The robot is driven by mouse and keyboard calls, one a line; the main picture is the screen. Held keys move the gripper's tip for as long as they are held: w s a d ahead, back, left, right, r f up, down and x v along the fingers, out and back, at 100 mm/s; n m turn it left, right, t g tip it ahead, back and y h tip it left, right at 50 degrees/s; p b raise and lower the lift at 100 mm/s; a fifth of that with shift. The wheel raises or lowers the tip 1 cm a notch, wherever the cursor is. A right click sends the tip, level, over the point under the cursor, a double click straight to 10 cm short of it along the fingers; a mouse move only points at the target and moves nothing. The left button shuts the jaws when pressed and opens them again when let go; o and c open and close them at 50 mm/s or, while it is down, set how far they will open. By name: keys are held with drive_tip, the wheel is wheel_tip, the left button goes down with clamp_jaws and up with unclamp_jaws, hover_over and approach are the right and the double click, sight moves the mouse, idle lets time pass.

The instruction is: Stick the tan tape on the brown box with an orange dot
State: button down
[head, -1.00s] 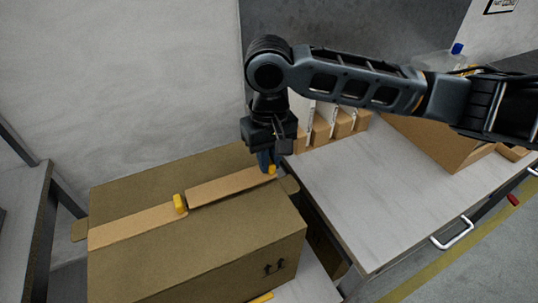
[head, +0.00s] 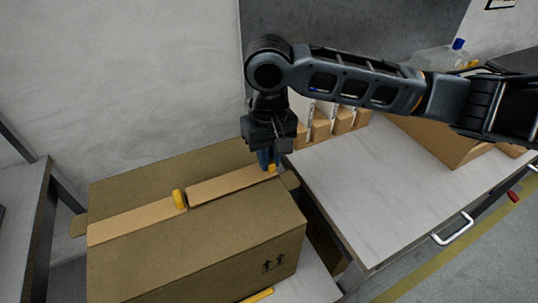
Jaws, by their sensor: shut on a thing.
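The brown box (head: 190,249) stands closed at lower left, its top facing up. One tan tape strip (head: 133,221) lies along the left part of its top seam. A second tan tape strip (head: 228,186) runs along the right part toward the box's right edge. A yellow tab (head: 179,199) stands up where the strips meet. A smaller yellow tab (head: 272,168) is at the second strip's right end. My gripper (head: 268,159) points down there, shut on this end of the tape. The fingertips partly hide the grip. I see no orange dot on the visible faces.
A grey-white table (head: 375,195) is to the right, its front part clear. Small cartons (head: 342,122) line its back, and a larger brown carton (head: 437,137) stands at its right. A wall is behind the box. A metal frame (head: 38,215) stands at far left.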

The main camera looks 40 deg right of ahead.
drive_tip(key=shift+f, duration=0.45)
idle(0.9)
drive_tip(key=c, duration=1)
unclamp_jaws()
drive_tip(key=shift+c, duration=0.2)
drive_tip(key=shift+r, duration=0.1)
